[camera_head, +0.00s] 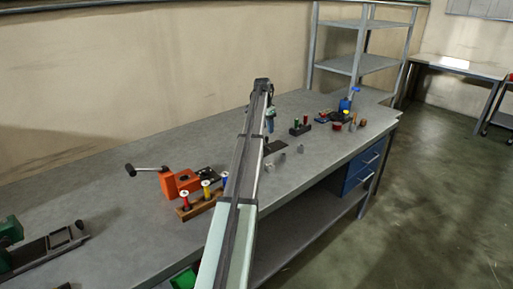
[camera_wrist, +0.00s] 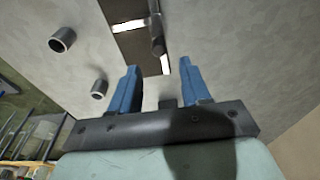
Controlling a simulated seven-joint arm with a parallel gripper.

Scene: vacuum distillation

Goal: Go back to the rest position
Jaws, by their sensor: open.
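My gripper (camera_wrist: 158,80) shows in the wrist view with its two blue fingers apart and nothing between them. It is over the grey workbench (camera_wrist: 230,35), close to a dark flat plate (camera_wrist: 134,45) with white marks and a rod-like part (camera_wrist: 156,30). In the head view my arm reaches out over the workbench (camera_head: 130,150), and the gripper end is largely hidden behind the arm. Two small grey hollow cylinders (camera_wrist: 62,40) stand left of the fingers in the wrist view. They appear as small grey pieces (camera_head: 299,149) right of the arm in the head view.
An orange device with a black-knobbed lever (camera_head: 180,182) and a wooden rack of coloured spools (camera_head: 203,201) stand left of my arm. A green machine (camera_head: 12,232) is at the far left. Several small coloured items (camera_head: 335,120) stand at the right. The back-left bench is clear.

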